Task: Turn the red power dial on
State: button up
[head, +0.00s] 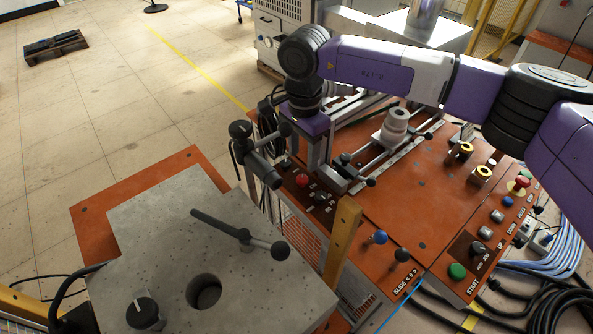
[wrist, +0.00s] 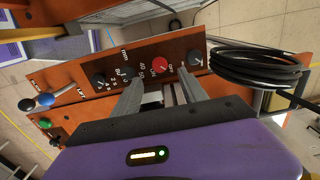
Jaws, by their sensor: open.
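The red power dial (head: 302,180) is on the orange control panel, just left of and below my gripper (head: 316,162) in the head view. In the wrist view the round red dial (wrist: 159,64) faces me, with small white lettering around it. My gripper (wrist: 160,80) is open, its two grey fingers pointing at the panel on either side of the dial's line. The fingertips look a little short of the dial; I cannot tell whether they touch it. The dial's pointer setting is too small to read.
Black knobs (wrist: 195,58) flank the dial closely on the panel. A coil of black cable (wrist: 260,68) hangs at the right in the wrist view. A black T-handle valve (head: 258,155) stands left of my gripper. A yellow post (head: 341,245) rises in front of the panel.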

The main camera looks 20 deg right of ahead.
aim_at(302, 178)
notch_tip(302, 178, down, 7)
jog(key=shift+f+p, duration=0.2)
jog(key=shift+p, duration=0.5)
grip_shut()
